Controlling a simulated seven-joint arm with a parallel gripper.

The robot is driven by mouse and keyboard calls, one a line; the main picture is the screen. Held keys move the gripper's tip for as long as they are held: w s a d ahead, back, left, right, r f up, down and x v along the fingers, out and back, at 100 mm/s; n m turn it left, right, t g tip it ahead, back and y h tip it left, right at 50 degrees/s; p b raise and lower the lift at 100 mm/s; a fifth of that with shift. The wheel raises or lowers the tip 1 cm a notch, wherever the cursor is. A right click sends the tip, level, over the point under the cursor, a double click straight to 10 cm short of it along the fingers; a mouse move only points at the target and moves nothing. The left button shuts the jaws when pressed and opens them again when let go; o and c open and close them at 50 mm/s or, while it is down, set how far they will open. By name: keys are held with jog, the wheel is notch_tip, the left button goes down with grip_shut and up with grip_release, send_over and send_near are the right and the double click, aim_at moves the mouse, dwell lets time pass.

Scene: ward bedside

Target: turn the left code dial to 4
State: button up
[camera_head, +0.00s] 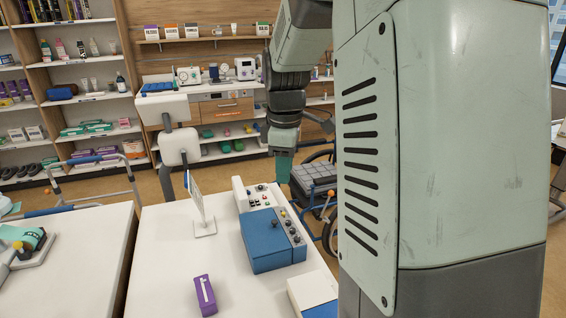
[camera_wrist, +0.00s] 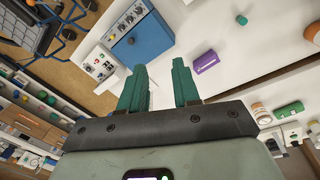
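A blue box (camera_head: 272,243) stands on the white table, with a grey control strip (camera_head: 288,229) along its right side that carries several small knobs. In the wrist view the blue box (camera_wrist: 148,42) and its strip (camera_wrist: 127,20) are at the upper left. Which knob is the left code dial, and its number, are too small to tell. My gripper (camera_head: 283,172) hangs above and behind the box, apart from it. In the wrist view its two green fingers (camera_wrist: 159,68) are spread with nothing between them.
A white panel (camera_head: 258,196) with small buttons stands behind the blue box. A purple box (camera_head: 205,295) lies at the front, an upright sign (camera_head: 198,206) stands left, and a white-and-blue container (camera_head: 313,293) sits at the right front.

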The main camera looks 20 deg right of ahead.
jog(key=shift+s+a+r+m+t, duration=0.15)
jog(key=shift+s+a+r+m, duration=0.1)
jog(key=shift+s+r, duration=0.2)
jog(key=shift+s+a+r+m+t, duration=0.15)
jog(key=shift+s+a+r+m, duration=0.1)
jog(key=shift+s+r, duration=0.15)
jog(key=shift+w, duration=0.1)
jog(key=n+g, duration=0.1)
jog(key=n, duration=0.6)
send_near(298, 238)
jog(key=f, duration=0.7)
jog(key=shift+w+d+f, duration=0.1)
jog(key=shift+w+f, duration=0.3)
grip_shut()
